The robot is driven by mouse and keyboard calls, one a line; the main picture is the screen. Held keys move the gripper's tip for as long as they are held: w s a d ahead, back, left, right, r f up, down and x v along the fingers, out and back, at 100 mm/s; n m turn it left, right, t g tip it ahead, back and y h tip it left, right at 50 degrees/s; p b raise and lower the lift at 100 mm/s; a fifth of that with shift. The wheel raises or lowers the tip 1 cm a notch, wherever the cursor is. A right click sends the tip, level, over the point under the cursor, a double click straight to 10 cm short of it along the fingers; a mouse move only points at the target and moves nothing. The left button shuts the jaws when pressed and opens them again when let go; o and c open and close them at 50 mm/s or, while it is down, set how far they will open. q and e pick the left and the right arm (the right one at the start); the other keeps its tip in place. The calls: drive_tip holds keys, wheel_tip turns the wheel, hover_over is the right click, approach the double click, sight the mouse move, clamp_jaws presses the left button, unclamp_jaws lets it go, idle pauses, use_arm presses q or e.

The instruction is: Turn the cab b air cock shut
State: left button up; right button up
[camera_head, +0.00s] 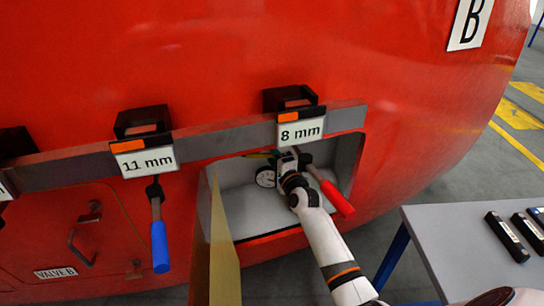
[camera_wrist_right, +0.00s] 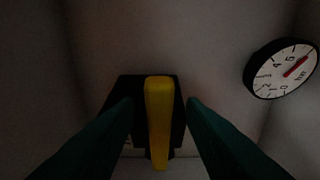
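The cab b air cock shows as a yellow lever (camera_wrist_right: 159,115) on a dark block in the right wrist view, its handle pointing down in that picture. In the head view a bit of yellow (camera_head: 258,155) shows inside the open recess of the red nosecone under the "B" plate (camera_head: 470,22). My right gripper (camera_head: 277,159) reaches into the recess. Its dark green fingers (camera_wrist_right: 160,120) are apart, one on each side of the lever, with gaps visible. In the head view the gripper hides much of the cock. My left gripper is not in view.
A round gauge (camera_head: 265,178) sits beside the cock. A red-handled tool (camera_head: 331,192) hangs close to my right wrist. A blue-handled tool (camera_head: 159,238) hangs further left. The open door (camera_head: 224,250) stands at the recess's left. A table (camera_head: 436,245) with black items is at right.

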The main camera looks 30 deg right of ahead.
drive_tip(key=shift+w, duration=0.55)
clamp_jaws()
